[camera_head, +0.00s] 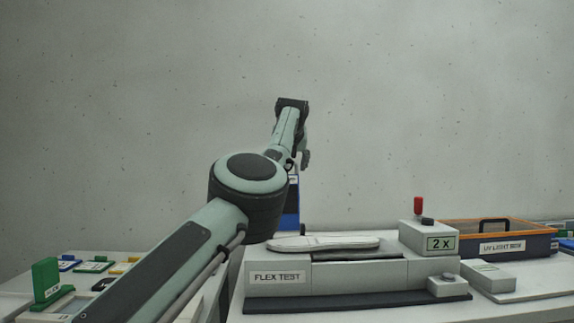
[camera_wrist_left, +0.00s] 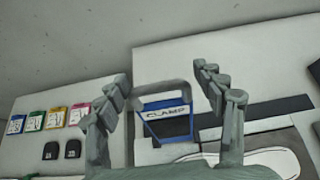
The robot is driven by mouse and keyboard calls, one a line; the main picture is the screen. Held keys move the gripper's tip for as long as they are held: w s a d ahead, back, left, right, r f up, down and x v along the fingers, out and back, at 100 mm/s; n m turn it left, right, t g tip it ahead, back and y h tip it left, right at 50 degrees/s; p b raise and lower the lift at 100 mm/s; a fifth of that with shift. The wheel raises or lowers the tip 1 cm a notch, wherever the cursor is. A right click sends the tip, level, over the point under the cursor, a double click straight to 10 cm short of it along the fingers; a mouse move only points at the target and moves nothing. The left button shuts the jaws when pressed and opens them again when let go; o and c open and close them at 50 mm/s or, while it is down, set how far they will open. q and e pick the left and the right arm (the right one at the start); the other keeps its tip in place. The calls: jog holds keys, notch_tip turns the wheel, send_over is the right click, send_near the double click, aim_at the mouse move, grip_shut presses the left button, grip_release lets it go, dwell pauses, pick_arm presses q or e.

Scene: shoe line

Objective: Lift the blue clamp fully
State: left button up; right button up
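The blue clamp (camera_wrist_left: 168,122) has a white "CLAMP" label and a grey bar handle (camera_wrist_left: 163,87) across its top. In the head view, part of its blue body (camera_head: 291,205) shows behind my left arm. My left gripper (camera_wrist_left: 160,76) is open, with one finger on each side of the clamp's handle and a visible gap on both sides. In the head view, only a part of my left gripper (camera_head: 304,157) shows, above the clamp. My right gripper is in neither view.
A grey flex tester (camera_head: 350,278) with a white shoe sole (camera_head: 323,242) stands right of the clamp. A "2 X" box (camera_head: 440,243) and an orange-rimmed UV light box (camera_head: 500,243) are farther right.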

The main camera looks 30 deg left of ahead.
pick_arm(q)
jog(key=v, duration=1.2)
jog(key=shift+d, duration=0.1)
dwell(0.4)
